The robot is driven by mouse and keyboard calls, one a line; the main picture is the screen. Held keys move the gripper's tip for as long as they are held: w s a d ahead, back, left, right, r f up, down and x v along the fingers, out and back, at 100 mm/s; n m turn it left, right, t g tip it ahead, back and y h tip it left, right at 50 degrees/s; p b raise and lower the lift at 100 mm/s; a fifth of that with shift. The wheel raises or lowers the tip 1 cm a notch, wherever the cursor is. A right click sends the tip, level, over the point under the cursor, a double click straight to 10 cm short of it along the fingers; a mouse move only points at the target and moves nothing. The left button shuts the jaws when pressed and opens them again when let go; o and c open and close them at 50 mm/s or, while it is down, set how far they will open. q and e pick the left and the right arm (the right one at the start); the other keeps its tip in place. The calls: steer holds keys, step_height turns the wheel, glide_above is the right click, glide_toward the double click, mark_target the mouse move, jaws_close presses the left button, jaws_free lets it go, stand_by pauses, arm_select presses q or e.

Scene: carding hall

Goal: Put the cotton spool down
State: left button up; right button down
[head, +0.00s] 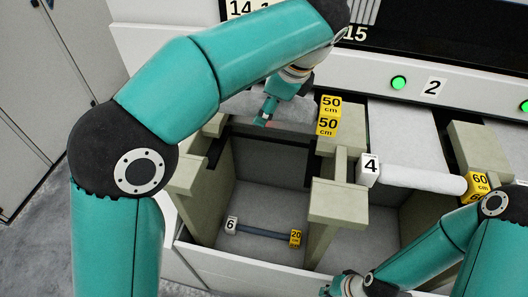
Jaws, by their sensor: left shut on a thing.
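My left gripper (268,114) is at upper centre, at a pale grey cotton spool (299,110) and shut on it. A yellow 50 cm block (328,115) is at the right end of this spool, by the top of a beige post. My gripper partly covers the spool, and its left end is hard to make out. I cannot tell whether it touches the posts. My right gripper (345,287) is at the bottom edge, partly cut off, and its fingers are unclear.
A white roll (423,180) with a 4 block and a 60 cm block lies across the right bay. A thin blue-grey rod (262,232) with 6 and 20 cm blocks lies low in the left bay. Beige posts (339,203) flank the bays. A panel with green lights (399,83) stands behind.

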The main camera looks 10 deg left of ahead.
arm_select(q)
step_height(320, 180, down, 15)
steer(key=shift+r, duration=0.15)
steer(key=shift+a, duration=0.1)
steer(key=shift+b, duration=0.3)
steer(key=o, duration=1.3)
steer(key=v, duration=1.2)
steer(key=shift+a, duration=0.1)
